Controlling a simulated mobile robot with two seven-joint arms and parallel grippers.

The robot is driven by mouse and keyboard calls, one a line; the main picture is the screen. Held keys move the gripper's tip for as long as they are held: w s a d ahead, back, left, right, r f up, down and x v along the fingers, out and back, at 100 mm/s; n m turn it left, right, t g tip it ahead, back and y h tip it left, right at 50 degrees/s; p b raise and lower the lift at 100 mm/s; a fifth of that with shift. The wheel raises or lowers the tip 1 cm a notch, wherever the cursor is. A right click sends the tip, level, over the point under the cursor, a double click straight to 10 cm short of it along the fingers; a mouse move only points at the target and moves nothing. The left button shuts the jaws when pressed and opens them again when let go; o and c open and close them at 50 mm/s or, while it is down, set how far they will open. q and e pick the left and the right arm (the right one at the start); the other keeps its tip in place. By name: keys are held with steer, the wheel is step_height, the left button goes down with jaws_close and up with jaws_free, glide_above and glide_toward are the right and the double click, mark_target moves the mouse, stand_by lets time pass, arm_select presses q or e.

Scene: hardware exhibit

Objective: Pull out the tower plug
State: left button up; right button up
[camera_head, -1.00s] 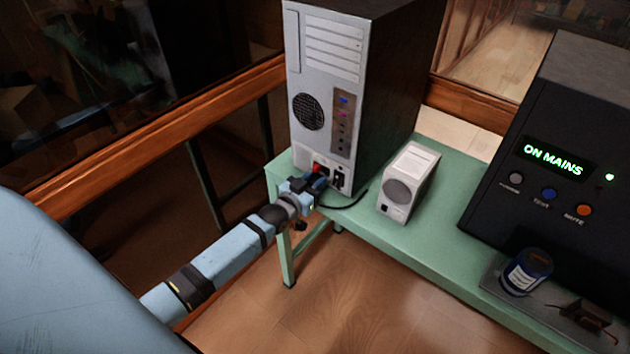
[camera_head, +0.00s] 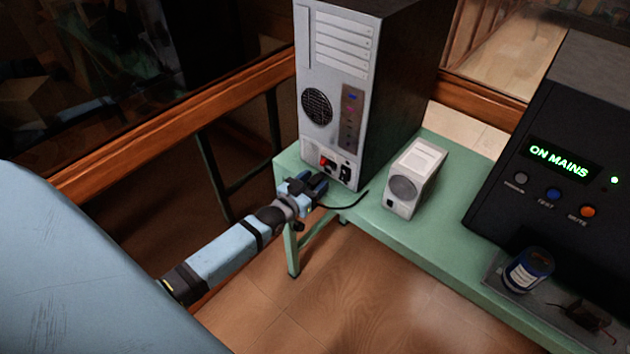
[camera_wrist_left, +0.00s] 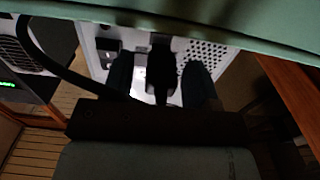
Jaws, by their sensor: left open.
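The tower (camera_head: 338,95) stands on the green table with its light rear panel facing my left arm. Low on that panel are a red part (camera_head: 328,163) and a black part (camera_head: 345,172). My left gripper (camera_head: 318,184) is open, close to the bottom of this panel. In the left wrist view the black plug (camera_wrist_left: 161,68) is between the two open fingers, with a gap to each side. A black cable (camera_head: 350,203) runs out by the gripper. My right gripper is not in view.
A small white speaker-like box (camera_head: 414,178) stands right of the tower on the green table (camera_head: 425,235). A black unit reading "ON MAINS" (camera_head: 559,160) and a dark blue can (camera_head: 527,270) are farther right. A wooden rail (camera_head: 170,130) runs behind the arm.

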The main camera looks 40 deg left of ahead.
arm_select(q)
steer(key=s+a, duration=0.1)
steer(key=s, duration=1.2)
steer(key=s+d+f+m+g+h, duration=0.1)
steer(key=s+d+f+g, duration=0.3)
steer(key=d, duration=0.5)
steer(key=s+d+f+m+g+h, duration=0.1)
steer(key=s+d+f+g, duration=0.15)
steer(key=s+d, duration=0.5)
step_height(320, 180, up, 11)
steer(key=d+p, duration=0.1)
steer(key=p, duration=1.1)
steer(key=shift+d, duration=0.35)
steer(key=shift+r+g, duration=0.1)
steer(key=shift+g, duration=0.15)
steer(key=shift+a, duration=0.1)
